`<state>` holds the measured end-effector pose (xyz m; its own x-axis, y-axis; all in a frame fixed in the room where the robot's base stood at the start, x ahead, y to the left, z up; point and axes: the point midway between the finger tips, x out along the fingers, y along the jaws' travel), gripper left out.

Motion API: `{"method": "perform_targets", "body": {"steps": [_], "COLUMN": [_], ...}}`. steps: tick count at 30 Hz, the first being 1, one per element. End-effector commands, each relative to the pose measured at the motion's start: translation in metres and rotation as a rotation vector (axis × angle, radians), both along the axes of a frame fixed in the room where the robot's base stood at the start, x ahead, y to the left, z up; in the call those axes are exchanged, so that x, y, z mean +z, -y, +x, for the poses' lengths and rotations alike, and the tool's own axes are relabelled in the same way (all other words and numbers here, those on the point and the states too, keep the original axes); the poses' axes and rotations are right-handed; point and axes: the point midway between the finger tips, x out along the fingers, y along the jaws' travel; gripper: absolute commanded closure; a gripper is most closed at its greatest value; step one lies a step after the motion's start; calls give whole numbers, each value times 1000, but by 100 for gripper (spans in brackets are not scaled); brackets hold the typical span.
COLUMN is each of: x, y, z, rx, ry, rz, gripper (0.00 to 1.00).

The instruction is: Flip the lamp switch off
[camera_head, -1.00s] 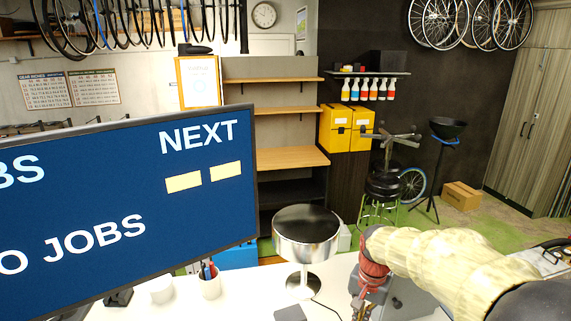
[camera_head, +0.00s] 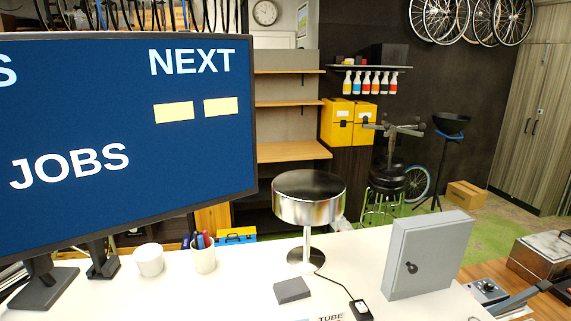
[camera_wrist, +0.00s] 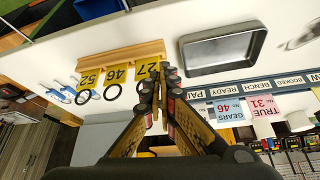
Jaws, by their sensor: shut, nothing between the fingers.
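The chrome lamp (camera_head: 308,200) stands upright on the white desk in the head view, on a thin stem and round base. A dark cord runs from its base to a small black in-line switch (camera_head: 361,309) with a light spot, near the bottom edge. The switch's on or off position is too small to tell. My gripper (camera_wrist: 164,76) shows only in the wrist view, shut and empty, over a desk with tags and a tray. I cannot make out the lamp or switch in that view.
A large monitor (camera_head: 120,140) fills the left. A pen cup (camera_head: 203,255), white mug (camera_head: 149,260) and grey block (camera_head: 292,290) surround the lamp's left and front. A grey cabinet (camera_head: 428,255) stands right of the switch. A metal tray (camera_wrist: 222,50) lies near my gripper.

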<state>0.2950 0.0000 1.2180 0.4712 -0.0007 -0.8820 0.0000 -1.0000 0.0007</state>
Motion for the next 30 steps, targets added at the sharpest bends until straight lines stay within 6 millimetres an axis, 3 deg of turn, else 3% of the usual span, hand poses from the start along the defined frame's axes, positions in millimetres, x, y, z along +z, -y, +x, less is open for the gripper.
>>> {"method": "perform_targets", "body": {"steps": [6, 15, 23, 30], "x": [-4, 10, 36, 55], "y": [0, -2, -3, -5], "z": [0, 8, 57, 113], "rx": [0, 5, 11, 26], "ry": [2, -104, -251, -373], "rz": [1, 1, -3, -11], "gripper": [100, 100, 100, 100]}}
